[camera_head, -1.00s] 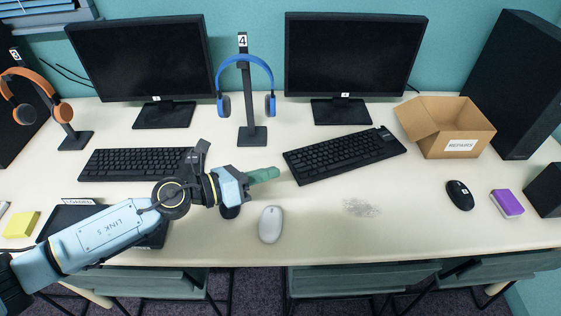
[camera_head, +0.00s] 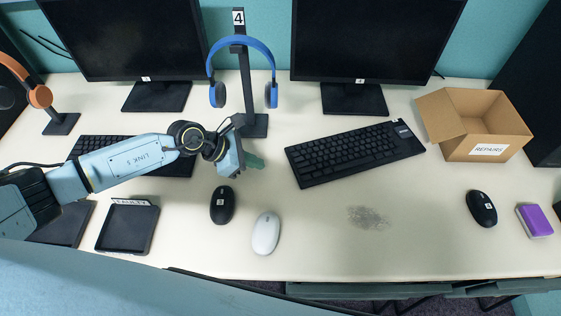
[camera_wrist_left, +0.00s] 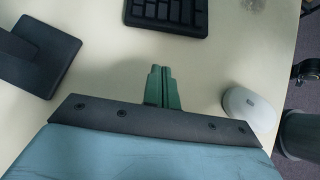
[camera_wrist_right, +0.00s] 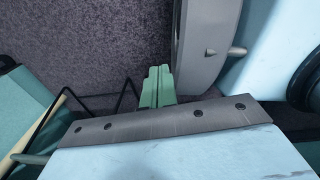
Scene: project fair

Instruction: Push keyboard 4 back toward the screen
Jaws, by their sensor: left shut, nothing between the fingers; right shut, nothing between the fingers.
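The black keyboard (camera_head: 355,152) with a label at its upper right end lies slightly tilted on the desk, a little in front of the right screen (camera_head: 375,40). Its near edge also shows in the left wrist view (camera_wrist_left: 167,14). My left gripper (camera_head: 256,162) is shut and empty, left of this keyboard and apart from it, near the headphone stand's base. Its green fingers (camera_wrist_left: 161,85) are together in the left wrist view. My right gripper (camera_wrist_right: 158,85) is shut and empty, over the carpet beside my own body; it does not show in the head view.
A headphone stand (camera_head: 247,95) marked 4 with blue headphones stands behind my left gripper. A white mouse (camera_head: 266,233) and a black mouse (camera_head: 222,205) lie in front. A REPAIRS box (camera_head: 474,122) stands right of the keyboard. A grey smudge (camera_head: 367,217) marks the desk.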

